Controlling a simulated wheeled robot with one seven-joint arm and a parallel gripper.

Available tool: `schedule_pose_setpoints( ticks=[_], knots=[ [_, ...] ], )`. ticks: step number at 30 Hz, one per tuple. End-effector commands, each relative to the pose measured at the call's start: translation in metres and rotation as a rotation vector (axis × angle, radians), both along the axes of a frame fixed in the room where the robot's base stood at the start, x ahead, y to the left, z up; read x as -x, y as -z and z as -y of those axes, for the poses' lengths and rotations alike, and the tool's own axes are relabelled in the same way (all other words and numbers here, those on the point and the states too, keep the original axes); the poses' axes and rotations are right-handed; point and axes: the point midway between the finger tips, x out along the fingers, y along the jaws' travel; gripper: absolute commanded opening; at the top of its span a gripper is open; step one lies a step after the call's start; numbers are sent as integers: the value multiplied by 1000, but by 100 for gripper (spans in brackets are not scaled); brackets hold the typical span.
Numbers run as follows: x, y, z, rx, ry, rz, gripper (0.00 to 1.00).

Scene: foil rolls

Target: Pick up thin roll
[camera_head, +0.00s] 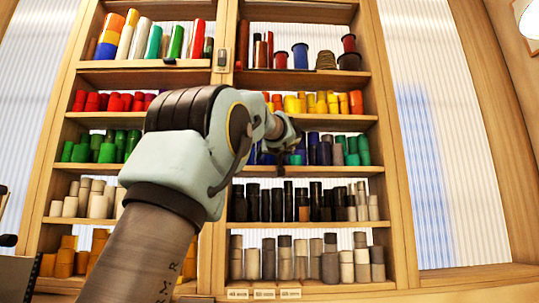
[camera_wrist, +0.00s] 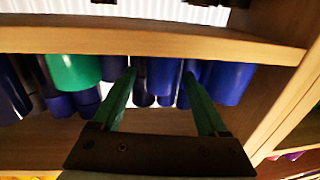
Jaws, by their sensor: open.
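My gripper (camera_wrist: 160,76) is open, with its two green fingers reaching in among blue rolls on a shelf. A dark blue roll (camera_wrist: 163,74) shows between the fingertips, with narrower dark rolls close by. I see no gap closed on any roll, and cannot tell whether a finger touches one. Which roll is the thin roll is not clear.
A green roll (camera_wrist: 73,70) and a wide blue roll (camera_wrist: 229,82) flank the fingers. A shelf board (camera_wrist: 150,40) runs close to the fingers, and a wooden side panel (camera_wrist: 285,95) stands at the right.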

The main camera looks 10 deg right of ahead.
Motion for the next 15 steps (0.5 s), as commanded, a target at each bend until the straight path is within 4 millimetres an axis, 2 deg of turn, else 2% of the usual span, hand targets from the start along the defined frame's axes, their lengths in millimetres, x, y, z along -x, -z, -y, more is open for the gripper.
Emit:
schedule_pose_setpoints(
  ticks=[4,11,15],
  knots=[
    [-9,-1,1,-1,1,0,76],
    [-10,1,1,0,1,0,76],
    [-9,1,1,0,1,0,60]
  ],
)
